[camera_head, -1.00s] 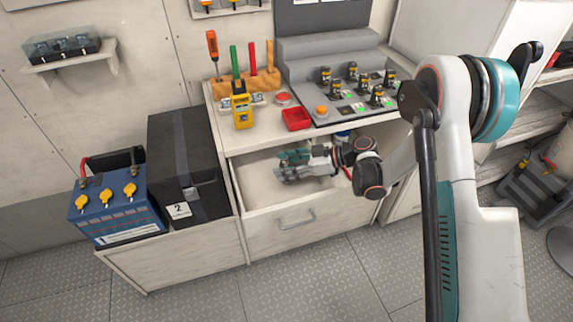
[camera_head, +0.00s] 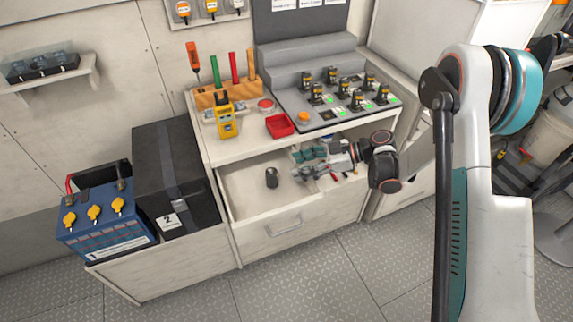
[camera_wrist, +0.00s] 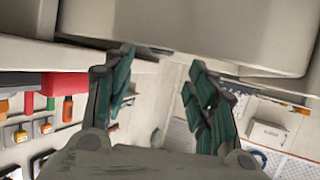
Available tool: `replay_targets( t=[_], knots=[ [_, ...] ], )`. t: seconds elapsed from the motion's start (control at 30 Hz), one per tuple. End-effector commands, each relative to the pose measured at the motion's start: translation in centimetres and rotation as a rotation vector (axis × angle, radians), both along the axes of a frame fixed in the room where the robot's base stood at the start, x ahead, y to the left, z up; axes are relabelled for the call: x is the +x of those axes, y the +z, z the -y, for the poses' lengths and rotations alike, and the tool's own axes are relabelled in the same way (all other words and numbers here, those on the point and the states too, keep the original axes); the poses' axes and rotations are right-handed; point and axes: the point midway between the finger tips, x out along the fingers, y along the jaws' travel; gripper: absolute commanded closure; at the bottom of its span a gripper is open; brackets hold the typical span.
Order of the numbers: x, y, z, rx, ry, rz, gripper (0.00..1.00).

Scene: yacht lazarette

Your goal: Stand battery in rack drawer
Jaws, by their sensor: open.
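A small dark grey cylinder (camera_head: 272,177), which looks like the battery, appears to stand upright in the open drawer (camera_head: 240,200), away from its walls. My gripper (camera_head: 301,164) is at the drawer's right side, to the right of the cylinder and apart from it. In the wrist view its teal fingers (camera_wrist: 160,66) are spread, with nothing held between them. The cylinder cannot be made out clearly in the wrist view.
Several black-and-yellow cylinders (camera_head: 332,76) stand on the grey panel (camera_head: 290,92) above. A red tray (camera_head: 280,125) and yellow meter (camera_head: 226,118) sit on the counter. A black box (camera_head: 170,170) and blue battery (camera_head: 105,222) are at left. The drawer's left part is bare.

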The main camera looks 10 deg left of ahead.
Motion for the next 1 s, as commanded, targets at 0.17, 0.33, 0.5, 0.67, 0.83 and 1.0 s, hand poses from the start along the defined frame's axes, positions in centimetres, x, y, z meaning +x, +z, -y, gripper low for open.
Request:
replay_targets(
  t=[0.17,0.33,0.5,0.67,0.83,1.0],
  knots=[
    [0.1,0.7,1.4,0.0,-0.001,0.0,0.49],
    [0.1,0.7,1.6,0.001,0.0,0.0,0.49],
    [0.7,2.2,1.4,0.024,-0.022,0.029,0.49],
    [3.4,9.1,0.7,0.134,-0.134,0.154,0.49],
    [7.2,20.8,1.5,0.291,-0.371,0.35,0.49],
    [9.5,31.0,4.9,0.389,-0.644,0.493,0.49]
  ],
)
